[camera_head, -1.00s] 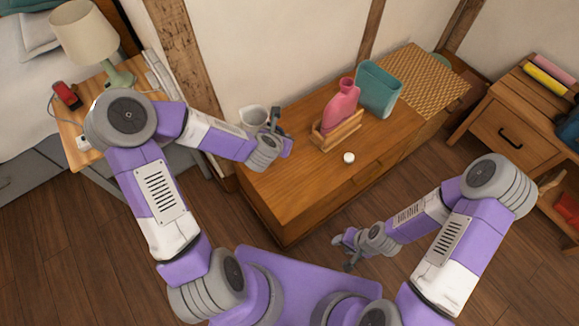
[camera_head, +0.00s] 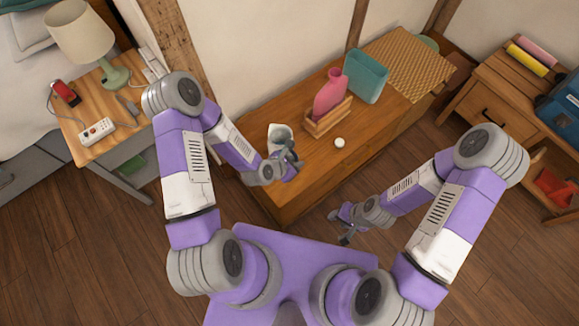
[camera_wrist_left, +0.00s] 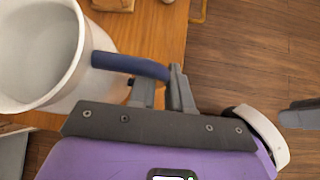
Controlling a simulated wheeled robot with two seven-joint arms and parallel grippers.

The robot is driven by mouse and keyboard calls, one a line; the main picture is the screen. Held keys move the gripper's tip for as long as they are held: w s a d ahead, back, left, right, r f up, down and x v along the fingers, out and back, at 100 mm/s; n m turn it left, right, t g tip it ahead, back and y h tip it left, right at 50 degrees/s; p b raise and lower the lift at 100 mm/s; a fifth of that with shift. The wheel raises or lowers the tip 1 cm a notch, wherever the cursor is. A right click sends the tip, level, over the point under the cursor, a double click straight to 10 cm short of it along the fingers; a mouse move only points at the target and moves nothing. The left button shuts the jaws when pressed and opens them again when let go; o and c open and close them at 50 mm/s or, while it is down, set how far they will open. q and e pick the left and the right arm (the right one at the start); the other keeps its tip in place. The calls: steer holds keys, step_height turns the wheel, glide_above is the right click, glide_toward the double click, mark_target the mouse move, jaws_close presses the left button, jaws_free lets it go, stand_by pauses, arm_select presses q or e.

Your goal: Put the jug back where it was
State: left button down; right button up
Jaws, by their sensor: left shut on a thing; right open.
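The jug (camera_head: 273,132) is whitish with a grey inside. In the head view it appears over the left part of the wooden cabinet's top (camera_head: 250,127); whether it touches the top is unclear. My left gripper (camera_head: 292,157) is shut on the jug's blue handle. The left wrist view shows the jug's wide open mouth (camera_wrist_left: 38,45), the blue handle (camera_wrist_left: 128,66) and the left fingers (camera_wrist_left: 177,90) at the handle's end. My right gripper (camera_head: 342,228) is open and empty, low in front of the cabinet.
A pink vase (camera_head: 331,92) stands in a wooden crate (camera_head: 327,119) right of the jug, with a teal container (camera_head: 366,75) behind. A small white round thing (camera_head: 340,142) lies in front. A woven mat (camera_head: 408,62) covers the right end. A lamp table (camera_head: 75,108) stands left.

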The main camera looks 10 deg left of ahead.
arm_select(q)
steer(key=shift+w+f+b, duration=0.1)
steer(key=shift+f+b, duration=1)
steer(key=shift+f, duration=2.6)
steer(key=c, duration=1.5)
jaws_free()
steer(key=shift+f, duration=0.2)
steer(key=o, duration=0.4)
steer(key=shift+r, duration=0.1)
